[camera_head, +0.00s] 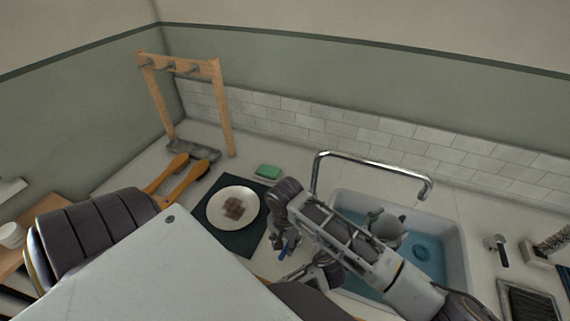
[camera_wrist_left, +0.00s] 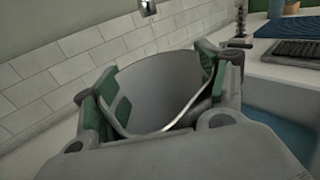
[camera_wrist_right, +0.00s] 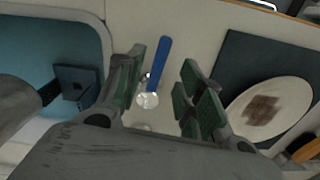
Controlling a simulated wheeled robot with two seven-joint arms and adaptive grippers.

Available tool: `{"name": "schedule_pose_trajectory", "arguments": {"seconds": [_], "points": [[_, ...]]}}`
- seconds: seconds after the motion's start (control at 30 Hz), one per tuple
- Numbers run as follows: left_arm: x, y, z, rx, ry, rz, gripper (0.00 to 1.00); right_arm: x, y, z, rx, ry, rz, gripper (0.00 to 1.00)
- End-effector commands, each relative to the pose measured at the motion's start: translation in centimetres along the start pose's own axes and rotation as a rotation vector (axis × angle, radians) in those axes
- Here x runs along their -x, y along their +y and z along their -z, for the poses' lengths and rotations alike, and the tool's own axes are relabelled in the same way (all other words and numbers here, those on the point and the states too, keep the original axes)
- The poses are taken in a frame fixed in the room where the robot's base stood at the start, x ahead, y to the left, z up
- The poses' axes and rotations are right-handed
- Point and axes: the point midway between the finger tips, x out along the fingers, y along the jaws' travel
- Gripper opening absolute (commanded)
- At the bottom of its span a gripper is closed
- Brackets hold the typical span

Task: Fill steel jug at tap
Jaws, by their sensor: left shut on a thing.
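In the left wrist view my left gripper (camera_wrist_left: 155,95) is shut on the jug (camera_wrist_left: 160,88), whose wide mouth faces up. Its inside looks plain grey; I cannot tell if it holds water. The chrome tap (camera_head: 372,163) arches over the sink, its tip (camera_head: 422,196) up and right of the jug. No stream is visible. My right gripper (camera_wrist_right: 163,88) is open and empty above the counter.
A blue-handled utensil (camera_wrist_right: 159,62) lies below my right gripper. A plate (camera_head: 220,207) with brown food rests on a dark mat (camera_head: 240,242), near a green sponge (camera_head: 267,172). A wooden rack (camera_head: 225,110) stands behind. A dark lever (camera_head: 497,248) is right of the sink.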

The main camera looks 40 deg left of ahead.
Motion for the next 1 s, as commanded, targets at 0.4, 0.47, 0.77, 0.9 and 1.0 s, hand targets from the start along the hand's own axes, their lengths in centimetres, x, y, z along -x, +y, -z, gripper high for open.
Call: {"name": "schedule_pose_trajectory", "arguments": {"seconds": [0.4,0.47,0.77,0.9,1.0], "points": [[0.0,0.0,-0.1,0.000,-0.002,0.000,0.23,5.9,-0.1,0.0,0.000,0.001,0.002,0.38],[0.0,0.0,-0.1,0.000,-0.002,0.000,0.23,6.5,0.0,0.0,0.000,0.001,0.001,0.38],[0.0,0.0,-0.1,0.000,-0.002,0.000,0.23,7.4,0.0,0.0,-0.001,0.001,0.000,0.38],[0.0,0.0,-0.1,0.000,-0.002,0.000,0.23,7.3,0.0,0.0,-0.001,0.001,0.000,0.38],[0.0,0.0,-0.1,0.000,-0.002,0.000,0.23,7.3,0.0,0.0,-0.001,0.001,0.000,0.30]]}}
